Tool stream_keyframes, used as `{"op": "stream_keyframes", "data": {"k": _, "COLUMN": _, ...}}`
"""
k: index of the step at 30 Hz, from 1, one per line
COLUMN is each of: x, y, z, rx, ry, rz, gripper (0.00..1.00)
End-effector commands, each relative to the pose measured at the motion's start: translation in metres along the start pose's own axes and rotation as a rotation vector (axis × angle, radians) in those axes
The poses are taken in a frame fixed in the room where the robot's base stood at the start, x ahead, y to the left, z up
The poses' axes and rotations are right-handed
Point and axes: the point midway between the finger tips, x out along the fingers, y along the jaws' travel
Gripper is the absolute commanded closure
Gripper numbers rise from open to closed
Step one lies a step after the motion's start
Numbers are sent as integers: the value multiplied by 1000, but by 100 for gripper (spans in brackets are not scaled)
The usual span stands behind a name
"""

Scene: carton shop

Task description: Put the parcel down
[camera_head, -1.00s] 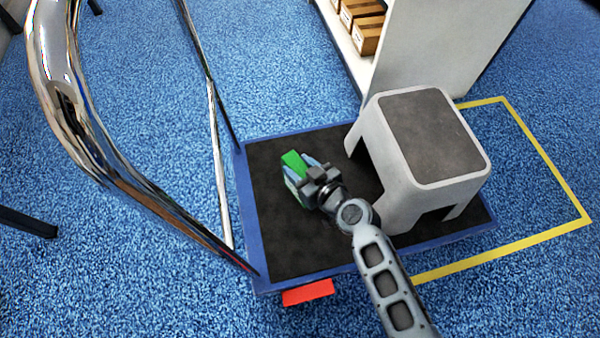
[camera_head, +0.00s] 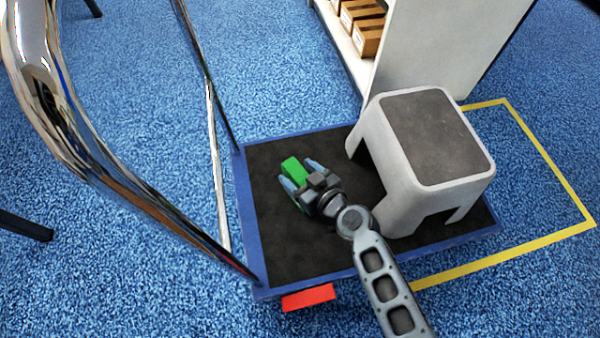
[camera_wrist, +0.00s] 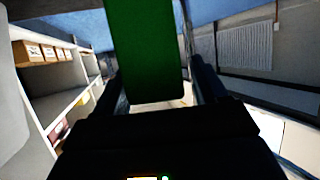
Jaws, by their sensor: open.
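The parcel is a small green box (camera_head: 293,168) over the dark deck of a blue-edged platform cart (camera_head: 300,262). My gripper (camera_head: 299,174) is open, with its two fingers apart on either side of the parcel. In the wrist view the green parcel (camera_wrist: 147,50) stands between the fingers, with a gap visible at its right side. Part of the parcel is hidden by the gripper in the head view. I cannot tell for sure whether its underside touches the deck.
A grey step stool (camera_head: 435,140) stands on the cart's right part. The cart's chrome handle (camera_head: 90,150) rises at left. A white shelf (camera_head: 430,45) with brown cartons (camera_head: 367,36) is behind. Yellow floor tape (camera_head: 545,150) runs at right.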

Motion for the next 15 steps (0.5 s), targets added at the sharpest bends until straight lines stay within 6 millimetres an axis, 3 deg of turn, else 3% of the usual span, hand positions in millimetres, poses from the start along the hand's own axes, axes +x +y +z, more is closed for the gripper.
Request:
{"op": "stream_keyframes", "data": {"k": 7, "x": -3, "y": 0, "z": -4, "rx": -1, "ry": -1, "rz": 0, "gripper": 28}}
{"op": "stream_keyframes", "data": {"k": 15, "x": -54, "y": 0, "z": -3, "rx": 0, "ry": -2, "rz": 1, "gripper": 28}}
